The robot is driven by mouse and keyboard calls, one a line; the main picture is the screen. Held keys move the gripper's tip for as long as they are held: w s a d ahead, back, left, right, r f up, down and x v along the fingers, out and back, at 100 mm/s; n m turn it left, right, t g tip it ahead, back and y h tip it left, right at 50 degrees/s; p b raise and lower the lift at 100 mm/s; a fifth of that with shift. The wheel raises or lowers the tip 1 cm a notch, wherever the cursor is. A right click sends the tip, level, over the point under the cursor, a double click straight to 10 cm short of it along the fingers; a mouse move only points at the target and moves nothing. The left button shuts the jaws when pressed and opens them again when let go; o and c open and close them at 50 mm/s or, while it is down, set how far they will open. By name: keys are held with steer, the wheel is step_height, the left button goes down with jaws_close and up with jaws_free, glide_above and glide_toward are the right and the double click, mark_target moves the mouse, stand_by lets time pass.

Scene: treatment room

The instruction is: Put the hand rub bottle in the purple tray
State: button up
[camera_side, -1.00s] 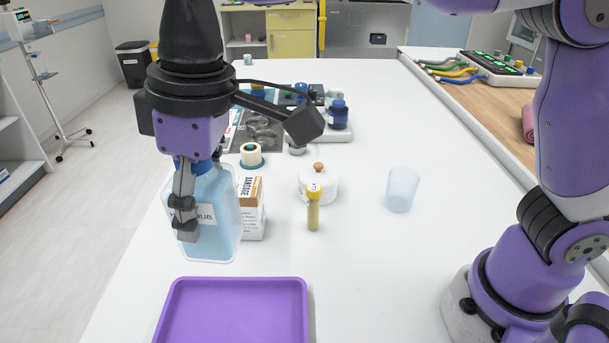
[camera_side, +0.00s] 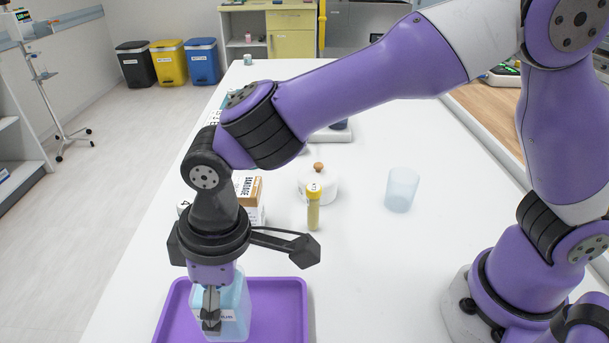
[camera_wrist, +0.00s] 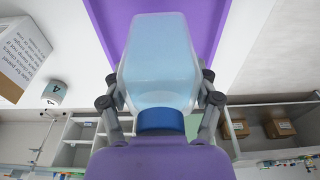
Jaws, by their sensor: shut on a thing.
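The hand rub bottle (camera_side: 236,307) is clear with light blue liquid and a partly hidden label. My gripper (camera_side: 211,318) is shut on it, and the bottle looks upright. In the side view the bottle is over or in the purple tray (camera_side: 281,300); I cannot tell whether its base touches the tray floor. In the wrist view the bottle (camera_wrist: 160,62) with its blue cap (camera_wrist: 160,121) sits between my fingers (camera_wrist: 160,100), with the purple tray (camera_wrist: 117,20) beyond it. The tray's near part runs out of the side view.
A bandage box (camera_side: 249,190), a yellow-capped tube (camera_side: 313,208), a white lidded jar (camera_side: 327,185) and a clear cup (camera_side: 402,190) stand behind the tray.

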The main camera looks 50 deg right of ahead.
steer(key=shift+f, duration=1.05)
steer(key=shift+f, duration=0.1)
steer(key=o, duration=1.4)
